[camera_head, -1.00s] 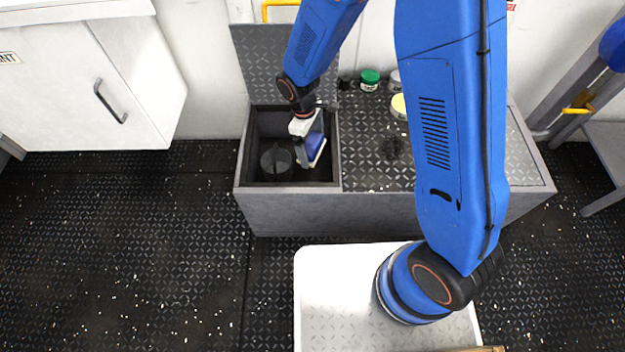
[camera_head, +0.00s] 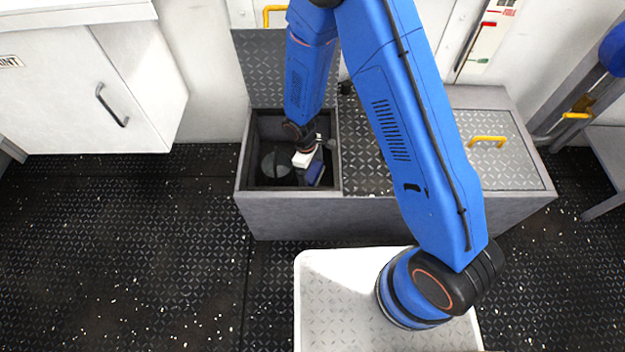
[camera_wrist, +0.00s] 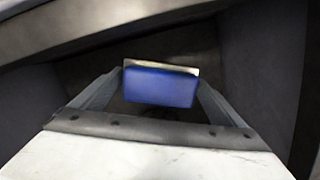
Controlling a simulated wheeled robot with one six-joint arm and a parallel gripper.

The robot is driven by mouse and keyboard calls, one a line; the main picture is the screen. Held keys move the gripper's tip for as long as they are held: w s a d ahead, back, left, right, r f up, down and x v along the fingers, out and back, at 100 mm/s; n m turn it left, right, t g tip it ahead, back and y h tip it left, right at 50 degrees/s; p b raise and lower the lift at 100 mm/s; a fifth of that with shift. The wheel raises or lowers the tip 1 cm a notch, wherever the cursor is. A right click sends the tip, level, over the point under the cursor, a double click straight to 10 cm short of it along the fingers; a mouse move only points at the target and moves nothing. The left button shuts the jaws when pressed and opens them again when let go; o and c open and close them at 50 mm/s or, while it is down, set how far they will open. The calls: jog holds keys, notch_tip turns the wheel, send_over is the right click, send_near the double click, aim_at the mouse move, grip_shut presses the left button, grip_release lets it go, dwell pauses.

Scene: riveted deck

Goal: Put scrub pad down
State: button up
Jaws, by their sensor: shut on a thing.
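The scrub pad (camera_wrist: 160,87) is a blue block with a pale layer along its far edge. In the wrist view it sits between the two fingers of my gripper (camera_wrist: 152,95), which is shut on it. In the head view the pad (camera_head: 315,172) shows as a small blue patch inside the open bin (camera_head: 247,168) of the grey bench. My gripper (camera_head: 310,165) reaches down into that bin, near its right wall. I cannot tell whether the pad touches the bin floor.
A dark round container (camera_head: 276,163) stands in the bin, left of my gripper. The bin's raised lid (camera_head: 262,70) stands behind it. A closed lid with a yellow handle (camera_head: 487,140) is at the bench's right. A white cabinet (camera_head: 130,75) stands at left.

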jog(key=shift+f, duration=2.45)
jog(key=shift+f, duration=0.1)
jog(key=o, duration=0.7)
jog(key=r, duration=0.4)
jog(key=a+r, duration=0.1)
jog(key=r, duration=0.7)
jog(key=shift+w+a, duration=0.35)
jog(key=shift+w, duration=0.05)
